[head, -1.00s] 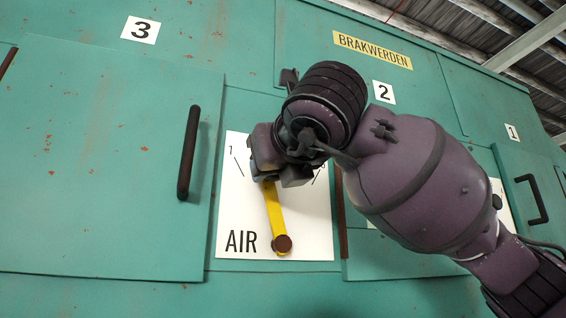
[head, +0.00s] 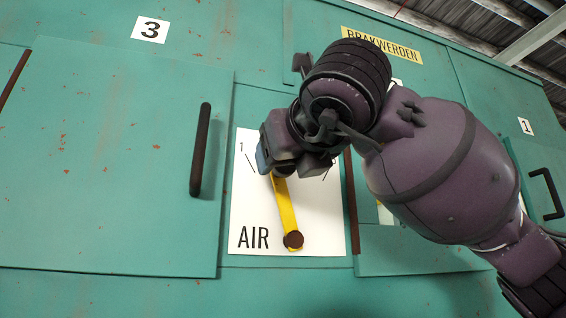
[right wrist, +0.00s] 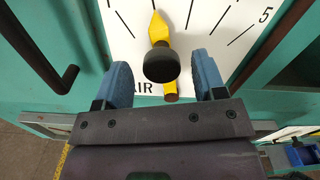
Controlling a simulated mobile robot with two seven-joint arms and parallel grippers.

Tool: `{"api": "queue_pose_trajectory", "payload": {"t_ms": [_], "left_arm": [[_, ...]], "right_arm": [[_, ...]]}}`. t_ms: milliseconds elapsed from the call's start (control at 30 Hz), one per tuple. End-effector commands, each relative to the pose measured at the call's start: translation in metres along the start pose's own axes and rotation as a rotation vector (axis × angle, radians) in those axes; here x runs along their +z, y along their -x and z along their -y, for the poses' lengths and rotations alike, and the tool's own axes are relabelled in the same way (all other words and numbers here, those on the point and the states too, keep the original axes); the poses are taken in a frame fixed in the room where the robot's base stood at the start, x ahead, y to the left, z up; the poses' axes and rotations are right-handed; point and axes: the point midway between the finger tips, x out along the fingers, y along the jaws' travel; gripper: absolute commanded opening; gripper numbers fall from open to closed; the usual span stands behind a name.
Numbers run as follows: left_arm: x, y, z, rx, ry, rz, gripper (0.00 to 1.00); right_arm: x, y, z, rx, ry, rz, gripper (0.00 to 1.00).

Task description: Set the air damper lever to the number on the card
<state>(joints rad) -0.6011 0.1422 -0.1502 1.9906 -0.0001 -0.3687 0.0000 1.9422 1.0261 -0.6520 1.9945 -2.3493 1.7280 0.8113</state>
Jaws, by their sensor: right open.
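The yellow air damper lever (head: 285,208) turns on a brown pivot (head: 293,240) on a white plate marked AIR (head: 320,225). It leans a little left of upright. In the head view the right gripper (head: 285,160) hides the lever's top and most of the scale. My left gripper is out of view.
A green door with a dark handle (head: 200,150) is left of the plate, under label 3 (head: 151,30). Another dark handle (head: 546,193) is at the right, below label 1 (head: 525,126). My right arm covers much of the panel between.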

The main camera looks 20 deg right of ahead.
Motion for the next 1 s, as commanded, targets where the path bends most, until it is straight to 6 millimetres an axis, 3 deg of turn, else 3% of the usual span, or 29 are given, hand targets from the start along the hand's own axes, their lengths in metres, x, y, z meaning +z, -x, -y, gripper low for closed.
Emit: {"api": "queue_pose_trajectory", "payload": {"t_ms": [300,500,1000], "left_arm": [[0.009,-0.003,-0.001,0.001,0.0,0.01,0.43],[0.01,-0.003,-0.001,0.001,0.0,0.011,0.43],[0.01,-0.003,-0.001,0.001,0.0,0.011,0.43]], "right_arm": [[0.0,0.058,0.0,0.001,0.001,0.004,0.64],[0.0,0.081,0.0,0.001,0.0,0.003,0.64],[0.0,0.087,0.0,0.001,0.001,0.0,0.64]]}}
